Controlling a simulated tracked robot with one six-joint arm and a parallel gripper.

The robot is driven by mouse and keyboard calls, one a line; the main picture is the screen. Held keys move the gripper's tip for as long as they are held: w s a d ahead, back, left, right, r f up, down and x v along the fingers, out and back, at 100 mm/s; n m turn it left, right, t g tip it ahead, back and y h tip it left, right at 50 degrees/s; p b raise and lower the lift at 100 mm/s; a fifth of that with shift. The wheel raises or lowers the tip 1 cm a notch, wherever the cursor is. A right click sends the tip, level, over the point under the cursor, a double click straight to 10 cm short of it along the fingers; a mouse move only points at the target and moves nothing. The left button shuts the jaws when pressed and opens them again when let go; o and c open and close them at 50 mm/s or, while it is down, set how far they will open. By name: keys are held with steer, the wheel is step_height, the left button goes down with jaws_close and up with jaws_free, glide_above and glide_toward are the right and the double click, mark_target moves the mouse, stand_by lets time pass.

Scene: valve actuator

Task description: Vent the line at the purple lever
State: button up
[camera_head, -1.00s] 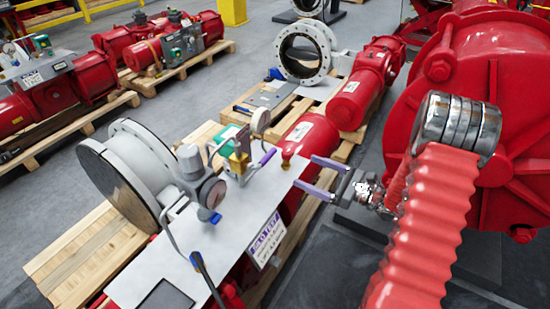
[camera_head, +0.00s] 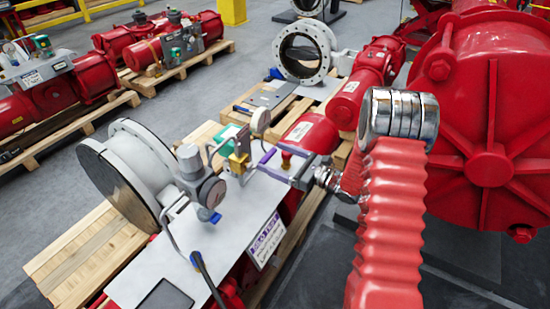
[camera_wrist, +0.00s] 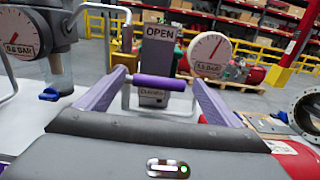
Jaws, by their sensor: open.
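The purple lever (camera_head: 267,156) stands at the right edge of the white panel in the head view. In the wrist view its purple grip (camera_wrist: 160,82) lies crosswise in the middle, in front of a grey plate marked OPEN (camera_wrist: 158,38), with a CLOSED label (camera_wrist: 153,95) below. My gripper (camera_head: 273,163) reaches in from the right and is open, its fingertips close to the lever. In the wrist view the fingers of my gripper (camera_wrist: 158,77) stand left and right of the grip. I cannot tell whether they touch it.
A grey gauge (camera_head: 210,192) with a blue knob and a white gauge (camera_head: 260,120) stand close by on the white panel (camera_head: 170,265). A red cylinder (camera_head: 312,133) lies just behind the gripper. A large red housing (camera_head: 490,165) stands at the right.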

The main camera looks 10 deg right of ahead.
steer(key=shift+w+a, duration=0.15)
steer(key=shift+w, duration=0.05)
steer(key=shift+c, duration=0.5)
steer(key=c, duration=1.4)
